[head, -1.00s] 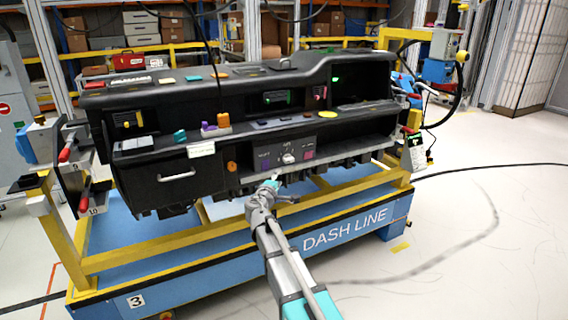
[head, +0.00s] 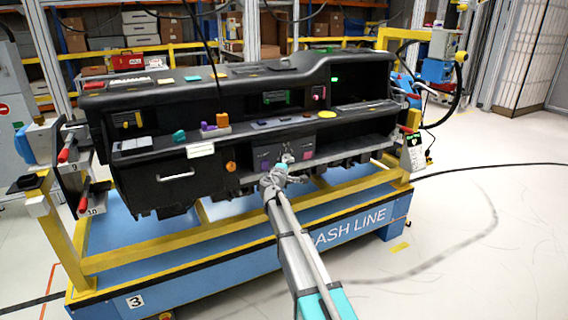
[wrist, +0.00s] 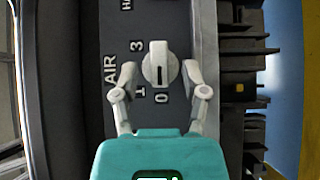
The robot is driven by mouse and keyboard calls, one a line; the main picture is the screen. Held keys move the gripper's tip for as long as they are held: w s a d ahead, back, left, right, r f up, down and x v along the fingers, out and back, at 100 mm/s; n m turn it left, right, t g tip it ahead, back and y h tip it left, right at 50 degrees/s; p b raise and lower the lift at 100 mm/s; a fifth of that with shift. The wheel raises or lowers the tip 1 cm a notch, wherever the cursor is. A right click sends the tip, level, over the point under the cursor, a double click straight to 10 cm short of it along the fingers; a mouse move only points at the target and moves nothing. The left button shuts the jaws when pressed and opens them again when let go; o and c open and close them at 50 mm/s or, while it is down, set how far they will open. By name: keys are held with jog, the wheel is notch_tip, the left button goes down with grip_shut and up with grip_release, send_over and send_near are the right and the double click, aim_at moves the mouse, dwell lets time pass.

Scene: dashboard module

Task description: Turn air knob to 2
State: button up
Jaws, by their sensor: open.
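The air knob (wrist: 160,60) is a pale round dial with a raised grip on a dark grey panel (wrist: 122,22). In the wrist view, the dark mark on its grip points down towards the 0. The label AIR and the numbers 3, 1 and 0 show around it; I cannot make out a 2, and a finger may cover it. My gripper (wrist: 160,78) is open, with one finger at each side of the knob's lower half. I cannot tell whether they touch it. In the head view, my gripper (head: 281,168) is in front of the panel and hides most of the knob.
The black dashboard (head: 240,90) rests on a yellow and blue stand (head: 190,270). Purple and pink parts flank the knob panel in the head view. An orange knob (head: 231,166) and a handled glovebox (head: 175,178) lie to the left. An open shelf is above right.

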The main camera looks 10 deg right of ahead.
jog(key=shift+w+d, duration=0.35)
jog(key=shift+w, duration=0.25)
